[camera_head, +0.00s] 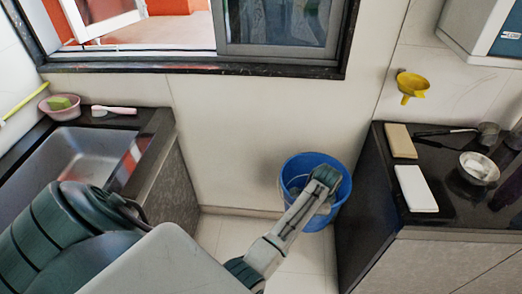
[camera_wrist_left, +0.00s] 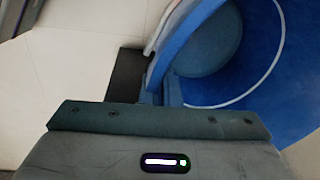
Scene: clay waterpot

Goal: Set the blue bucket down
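The blue bucket (camera_head: 338,205) is near the back wall, between the sink counter and the right counter. It looks open side up, with its inside visible. My left arm reaches across it, and my left gripper (camera_head: 326,178) is at its rim. In the left wrist view, the bucket (camera_wrist_left: 285,75) fills the right side, and its rim runs down into my left gripper (camera_wrist_left: 155,95), which appears closed on it. The fingertips are mostly hidden. I cannot tell whether the bucket touches the floor. My right gripper is not in view.
The sink counter (camera_head: 160,135) stands left, with a pink bowl (camera_head: 58,107). The dark right counter (camera_head: 450,205) holds a white board (camera_head: 416,188) and a metal bowl (camera_head: 478,168). A yellow funnel (camera_head: 411,86) is on the wall. Pale floor (camera_head: 225,235) shows left of the bucket.

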